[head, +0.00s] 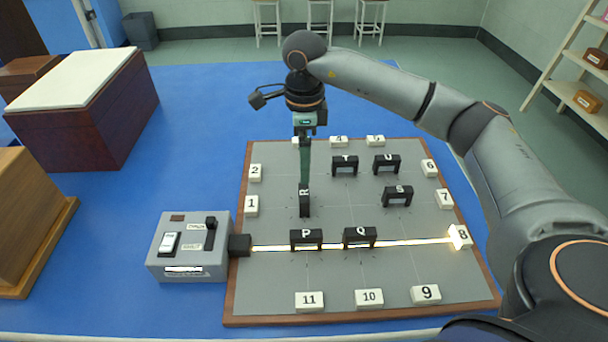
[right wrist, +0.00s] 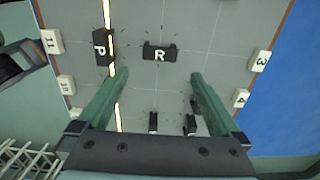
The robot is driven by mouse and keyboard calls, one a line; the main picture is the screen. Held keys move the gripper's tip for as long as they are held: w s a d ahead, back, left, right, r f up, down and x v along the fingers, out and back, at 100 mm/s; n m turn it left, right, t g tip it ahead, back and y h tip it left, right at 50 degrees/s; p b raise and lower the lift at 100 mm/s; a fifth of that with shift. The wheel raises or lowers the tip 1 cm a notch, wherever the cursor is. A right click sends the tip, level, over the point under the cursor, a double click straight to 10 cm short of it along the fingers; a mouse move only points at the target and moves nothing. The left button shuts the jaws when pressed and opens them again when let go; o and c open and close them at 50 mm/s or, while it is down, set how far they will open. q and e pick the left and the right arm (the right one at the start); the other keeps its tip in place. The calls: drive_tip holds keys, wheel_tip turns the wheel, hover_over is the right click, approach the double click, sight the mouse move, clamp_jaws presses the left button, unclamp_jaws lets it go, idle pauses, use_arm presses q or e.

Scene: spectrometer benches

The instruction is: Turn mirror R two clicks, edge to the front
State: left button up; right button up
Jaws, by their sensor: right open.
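Mirror R (head: 304,202) is a black block on the left part of the grey board (head: 335,275). In the head view it looks narrow, its long side running front to back. It also shows in the right wrist view (right wrist: 160,53), lying crosswise and apart from the fingers. My right gripper (head: 304,178) hangs pointing down over mirror R. In the right wrist view my right gripper (right wrist: 158,75) is open, its two green fingers wide apart with nothing between them. My left gripper is not in view.
Mirrors P (head: 306,238) and Q (head: 359,236) stand on the bright beam in front of R, the beam ending at block 8 (head: 459,237). Mirrors T (head: 345,165), U (head: 386,163) and S (head: 397,195) stand to the right. A grey lamp box (head: 190,262) adjoins the board's left edge.

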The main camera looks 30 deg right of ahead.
drive_tip(key=shift+r, duration=1.65)
